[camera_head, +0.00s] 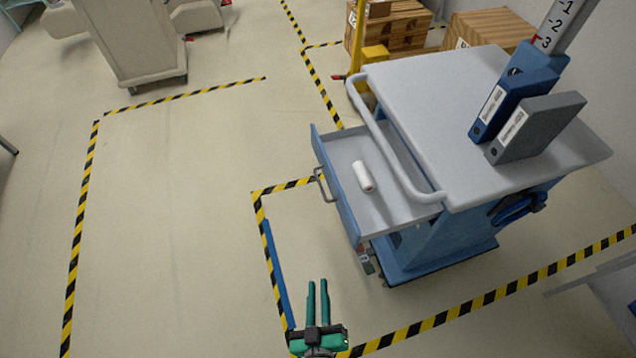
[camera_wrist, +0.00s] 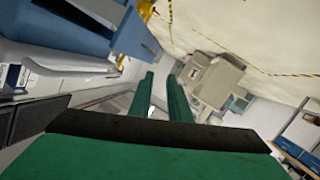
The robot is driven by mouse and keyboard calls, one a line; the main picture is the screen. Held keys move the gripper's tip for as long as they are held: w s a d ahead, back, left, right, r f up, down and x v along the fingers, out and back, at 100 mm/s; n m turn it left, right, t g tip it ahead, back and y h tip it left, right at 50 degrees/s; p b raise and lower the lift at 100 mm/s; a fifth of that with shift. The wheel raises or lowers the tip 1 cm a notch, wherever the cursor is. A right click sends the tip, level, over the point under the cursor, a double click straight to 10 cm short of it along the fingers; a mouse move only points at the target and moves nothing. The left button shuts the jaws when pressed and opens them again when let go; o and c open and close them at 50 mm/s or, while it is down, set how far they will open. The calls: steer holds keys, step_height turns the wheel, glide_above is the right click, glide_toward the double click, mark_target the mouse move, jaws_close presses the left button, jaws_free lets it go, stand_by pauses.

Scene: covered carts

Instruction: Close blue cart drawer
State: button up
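The blue cart (camera_head: 450,235) with a grey top stands at the right in the head view. Its drawer (camera_head: 338,185) is pulled out toward the left, with a blue front and a grey bar handle (camera_head: 321,185). A white roll (camera_head: 364,176) lies inside the drawer. My green gripper (camera_head: 318,283) is at the bottom centre, below and left of the drawer front, apart from it. Its two fingers are spread with a narrow gap and hold nothing. The wrist view shows the fingers (camera_wrist: 160,76) apart, with a blue panel (camera_wrist: 85,32) at upper left, probably the drawer.
A blue binder (camera_head: 515,95) and a grey binder (camera_head: 535,127) stand on the cart top. The cart's push rail (camera_head: 385,135) runs above the drawer. Wooden crates (camera_head: 392,30) stand behind. The floor left of the cart is clear, with striped tape (camera_head: 82,225).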

steer(key=w+f+n, duration=0.3)
steer(key=w, duration=0.8)
steer(key=n, duration=0.4)
glide_toward(320, 183)
steer(key=shift+h, duration=0.3)
steer(key=x, duration=1)
steer(key=shift+a+f, duration=0.25)
steer(key=shift+f, duration=0.05)
jaws_close()
